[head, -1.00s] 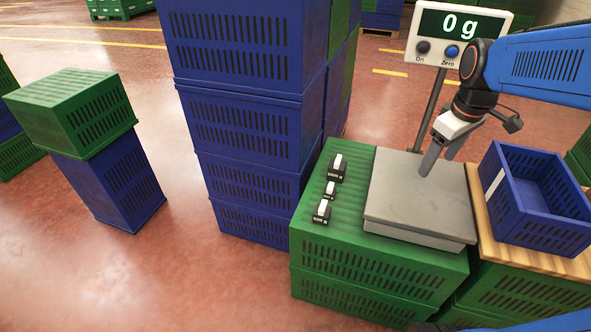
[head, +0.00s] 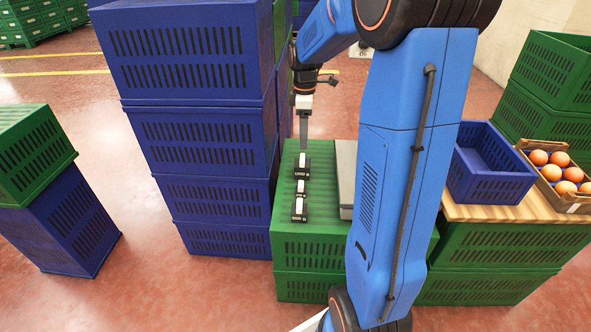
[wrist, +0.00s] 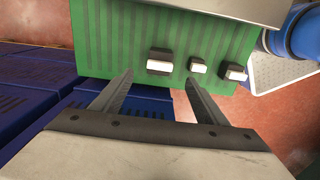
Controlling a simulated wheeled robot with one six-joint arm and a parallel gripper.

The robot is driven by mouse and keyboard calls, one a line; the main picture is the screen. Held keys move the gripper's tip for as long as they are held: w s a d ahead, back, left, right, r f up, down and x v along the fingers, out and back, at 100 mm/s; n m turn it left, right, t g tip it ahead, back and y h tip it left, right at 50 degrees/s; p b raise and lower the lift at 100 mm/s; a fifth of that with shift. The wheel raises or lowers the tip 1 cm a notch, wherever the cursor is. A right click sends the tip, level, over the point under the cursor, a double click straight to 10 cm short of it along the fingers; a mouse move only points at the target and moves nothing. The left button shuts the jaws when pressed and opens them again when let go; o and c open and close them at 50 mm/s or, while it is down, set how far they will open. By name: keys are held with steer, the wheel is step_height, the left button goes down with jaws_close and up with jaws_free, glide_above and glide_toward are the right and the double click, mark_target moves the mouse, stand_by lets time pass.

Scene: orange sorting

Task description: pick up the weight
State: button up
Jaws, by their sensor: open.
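Three small black weights with white tops stand in a row on the ribbed green crate top (head: 285,215). The far weight (head: 301,168) looks the largest, with the small middle weight (head: 300,187) and the near weight (head: 299,210) in front of it. In the wrist view the large weight (wrist: 158,62) lies just beyond and between my fingertips, with the small one (wrist: 198,66) and the other (wrist: 234,73) to its right. My gripper (wrist: 160,80) is open and empty. In the head view its fingers (head: 304,140) point down at the far weight; contact cannot be told.
A tall blue crate stack (head: 205,145) rises close on the left. Right are an empty blue crate (head: 487,180) and a box (head: 577,203) of oranges.

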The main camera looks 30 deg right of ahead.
mark_target(304, 158)
step_height(304, 158, down, 10)
steer(key=shift+r, duration=0.1)
steer(key=shift+a+f, duration=0.1)
steer(key=shift+f, duration=2.55)
steer(key=shift+w, duration=0.1)
jaws_close()
